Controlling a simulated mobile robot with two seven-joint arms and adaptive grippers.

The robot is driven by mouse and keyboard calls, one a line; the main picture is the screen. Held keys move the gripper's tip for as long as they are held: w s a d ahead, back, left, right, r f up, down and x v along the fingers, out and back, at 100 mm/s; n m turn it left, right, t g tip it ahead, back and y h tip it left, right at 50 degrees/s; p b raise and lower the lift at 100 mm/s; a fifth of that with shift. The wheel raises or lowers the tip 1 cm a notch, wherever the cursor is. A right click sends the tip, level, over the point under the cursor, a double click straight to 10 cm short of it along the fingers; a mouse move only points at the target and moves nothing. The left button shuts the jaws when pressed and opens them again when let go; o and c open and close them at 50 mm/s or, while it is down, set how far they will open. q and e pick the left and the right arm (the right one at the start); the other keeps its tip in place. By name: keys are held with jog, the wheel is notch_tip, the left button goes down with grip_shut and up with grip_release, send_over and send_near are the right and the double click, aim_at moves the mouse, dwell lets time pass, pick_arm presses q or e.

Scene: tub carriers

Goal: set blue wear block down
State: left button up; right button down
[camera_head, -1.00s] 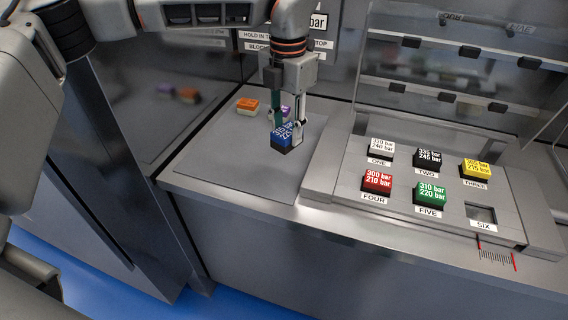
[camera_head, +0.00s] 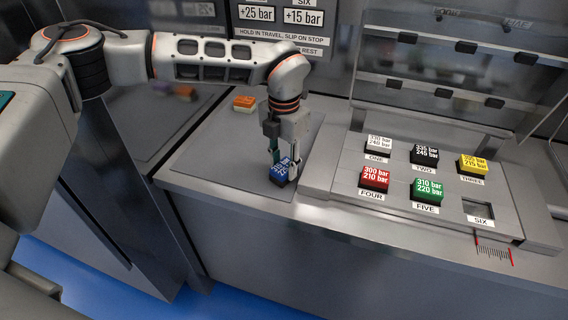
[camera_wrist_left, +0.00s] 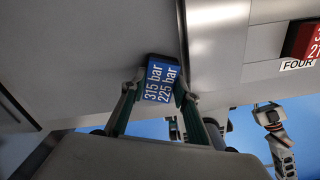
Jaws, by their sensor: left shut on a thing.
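The blue wear block (camera_head: 279,173), marked 315 bar and 225 bar, is between the fingertips of my left gripper (camera_head: 284,165). It is at the grey mat (camera_head: 232,171) left of the numbered rack; I cannot tell whether it touches the mat. In the left wrist view the block (camera_wrist_left: 160,79) shows its lettered top, with a finger of the gripper (camera_wrist_left: 158,88) on each side.
The numbered rack (camera_head: 328,183) holds white, black, yellow, red (camera_head: 375,178) and green (camera_head: 428,189) blocks; pocket six (camera_head: 478,209) is empty. A raised clear cover stands behind it. An orange-and-white block (camera_head: 244,103) lies at the mat's back. The mat's front left is clear.

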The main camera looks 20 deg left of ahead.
aim_at(284, 166)
pick_arm(q)
jog(key=o, duration=0.9)
jog(key=shift+f, duration=0.15)
notch_tip(284, 166, up, 12)
jog(key=shift+r, duration=0.2)
jog(key=shift+s, duration=0.1)
